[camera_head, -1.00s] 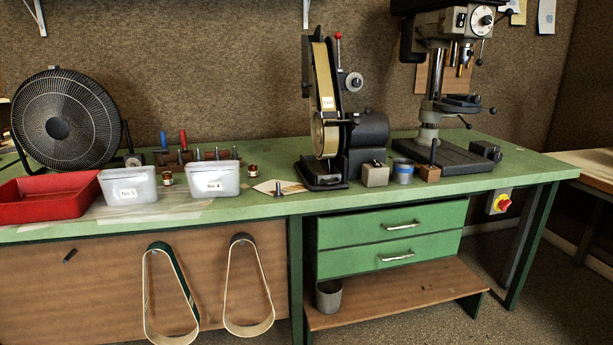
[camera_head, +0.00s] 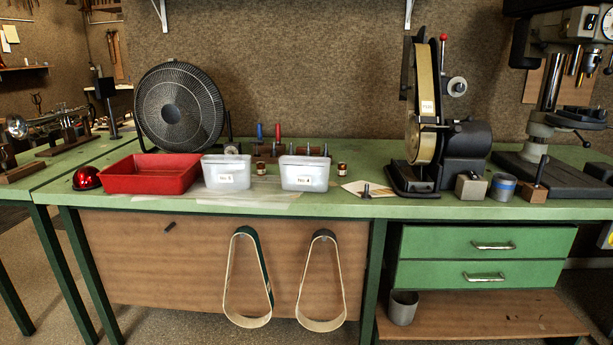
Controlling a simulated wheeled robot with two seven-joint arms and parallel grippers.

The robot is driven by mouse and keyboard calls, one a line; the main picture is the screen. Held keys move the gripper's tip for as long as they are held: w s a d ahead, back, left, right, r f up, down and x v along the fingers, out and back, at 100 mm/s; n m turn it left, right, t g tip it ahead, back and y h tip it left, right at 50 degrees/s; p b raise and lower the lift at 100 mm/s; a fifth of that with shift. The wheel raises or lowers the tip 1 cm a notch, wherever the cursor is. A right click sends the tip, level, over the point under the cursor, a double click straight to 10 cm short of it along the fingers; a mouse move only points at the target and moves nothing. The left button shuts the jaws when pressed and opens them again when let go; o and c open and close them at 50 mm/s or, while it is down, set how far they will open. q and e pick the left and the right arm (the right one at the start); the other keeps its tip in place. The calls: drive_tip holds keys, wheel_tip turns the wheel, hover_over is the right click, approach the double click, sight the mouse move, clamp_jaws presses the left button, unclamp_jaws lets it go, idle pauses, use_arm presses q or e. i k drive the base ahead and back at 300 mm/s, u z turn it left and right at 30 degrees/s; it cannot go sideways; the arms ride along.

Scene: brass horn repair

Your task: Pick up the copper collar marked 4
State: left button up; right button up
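Two small copper-coloured pieces with pale bands stand on the green bench. One, the left copper piece (camera_head: 260,166), is between the two white bins. The other, the right copper piece (camera_head: 342,170), is just right of the bin labelled No. 4 (camera_head: 304,174). Both are too small for me to read any marking, so I cannot tell which is the collar marked 4. A second white bin (camera_head: 226,172) stands further left; its label number is hard to read. Neither of my grippers is in view.
A red tray (camera_head: 150,176) and a shiny red dome (camera_head: 87,178) are on the left of the bench (camera_head: 270,205). A black fan (camera_head: 180,108) stands behind. A belt sander (camera_head: 425,130) and a drill press (camera_head: 548,130) stand right. Sanding belts hang in front.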

sight(342, 166)
drive_tip(key=u, duration=0.25)
drive_tip(key=i, duration=1.25)
drive_tip(key=u, duration=0.2)
